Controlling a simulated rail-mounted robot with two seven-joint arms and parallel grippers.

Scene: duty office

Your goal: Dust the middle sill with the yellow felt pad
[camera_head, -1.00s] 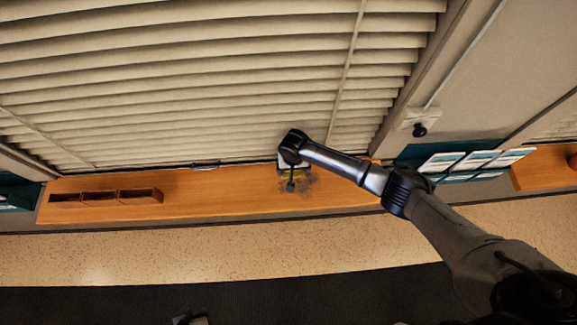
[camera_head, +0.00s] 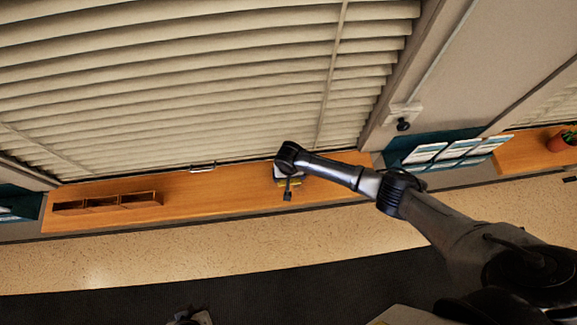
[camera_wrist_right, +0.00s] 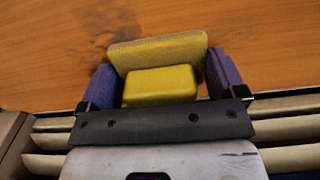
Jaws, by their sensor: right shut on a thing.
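The middle sill (camera_head: 225,187) is an orange wooden ledge below the blinds. My right gripper (camera_head: 285,180) reaches over its right part. In the right wrist view this gripper (camera_wrist_right: 160,85) has its purple fingers shut on the yellow felt pad (camera_wrist_right: 158,50), one at each side of its raised grip block. The pad's broad face is towards the sill; I cannot tell whether it touches. A dark dust smudge (camera_wrist_right: 100,38) shows on the wood beside and beyond the pad. In the head view the pad is mostly hidden by the gripper.
A brown compartmented tray (camera_head: 107,202) stands on the sill's left part. Bare wood lies between it and my gripper. Blinds (camera_head: 180,90) hang close behind. A teal board with papers (camera_head: 445,150) and another sill with a potted plant (camera_head: 562,140) are at right.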

